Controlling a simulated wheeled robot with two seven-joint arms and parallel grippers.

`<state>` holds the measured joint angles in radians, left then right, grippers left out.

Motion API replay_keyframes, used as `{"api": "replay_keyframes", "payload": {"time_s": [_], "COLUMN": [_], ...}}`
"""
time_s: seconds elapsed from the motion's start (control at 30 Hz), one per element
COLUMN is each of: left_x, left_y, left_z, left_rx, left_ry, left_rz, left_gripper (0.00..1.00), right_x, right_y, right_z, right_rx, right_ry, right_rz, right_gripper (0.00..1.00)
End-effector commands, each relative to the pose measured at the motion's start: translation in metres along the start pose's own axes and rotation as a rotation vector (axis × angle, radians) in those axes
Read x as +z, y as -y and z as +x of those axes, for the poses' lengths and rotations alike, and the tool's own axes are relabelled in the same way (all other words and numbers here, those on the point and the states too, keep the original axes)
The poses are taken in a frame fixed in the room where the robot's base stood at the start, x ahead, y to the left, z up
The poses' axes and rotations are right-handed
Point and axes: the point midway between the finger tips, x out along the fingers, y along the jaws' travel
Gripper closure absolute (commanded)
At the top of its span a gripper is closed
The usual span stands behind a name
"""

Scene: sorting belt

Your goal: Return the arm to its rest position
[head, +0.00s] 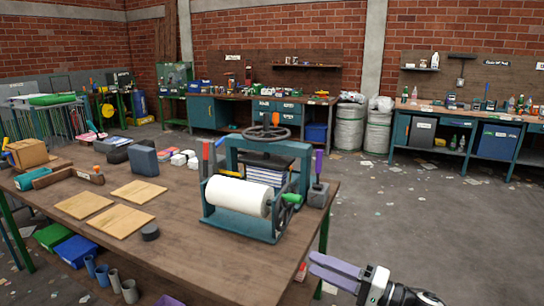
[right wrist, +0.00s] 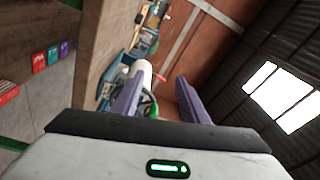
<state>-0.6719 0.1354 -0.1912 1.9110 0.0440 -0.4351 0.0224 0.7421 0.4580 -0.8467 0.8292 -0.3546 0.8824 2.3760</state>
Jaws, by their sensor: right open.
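My right gripper (head: 335,272) shows at the bottom of the head view, right of the wooden workbench (head: 190,255) and near its front right corner. Its purple fingers point left. In the right wrist view, the two fingers of the right gripper (right wrist: 155,98) stand apart with nothing held between them. The white roll (right wrist: 143,72) and part of the bench show beyond the fingers there. My left gripper is in neither view.
A teal press frame (head: 304,158) with a white paper roll (head: 238,196) stands on the bench's right side. Wooden boards (head: 139,191) and a dark block (head: 144,160) lie further left. Concrete floor (head: 440,230) is open to the right, with scattered paper scraps.

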Motion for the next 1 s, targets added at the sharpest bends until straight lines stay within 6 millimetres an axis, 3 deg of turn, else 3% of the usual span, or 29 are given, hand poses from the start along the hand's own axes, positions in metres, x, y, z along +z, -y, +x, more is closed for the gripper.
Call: {"api": "replay_keyframes", "payload": {"time_s": [0.23,0.37,0.57,0.7,0.9,1.0], "left_x": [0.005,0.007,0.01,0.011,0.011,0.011], "left_y": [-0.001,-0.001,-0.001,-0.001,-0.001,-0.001], "left_z": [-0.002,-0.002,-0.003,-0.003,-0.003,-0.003], "left_rx": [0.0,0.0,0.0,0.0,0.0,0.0], "left_ry": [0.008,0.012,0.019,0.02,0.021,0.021], "left_rz": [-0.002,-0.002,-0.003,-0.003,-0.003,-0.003], "left_gripper": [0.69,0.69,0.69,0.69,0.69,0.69], "right_x": [0.068,0.115,0.189,0.245,0.312,0.331], "right_y": [-0.042,-0.071,-0.116,-0.138,-0.146,-0.145], "right_z": [0.004,-0.011,-0.07,-0.132,-0.212,-0.235], "right_rx": [0.047,0.172,0.512,0.777,1.027,1.079], "right_ry": [-0.155,-0.268,-0.318,-0.213,0.039,0.133], "right_rz": [-0.163,-0.293,-0.491,-0.606,-0.718,-0.748], "right_gripper": [0.6,0.6,0.6,0.6,0.6,0.6]}}
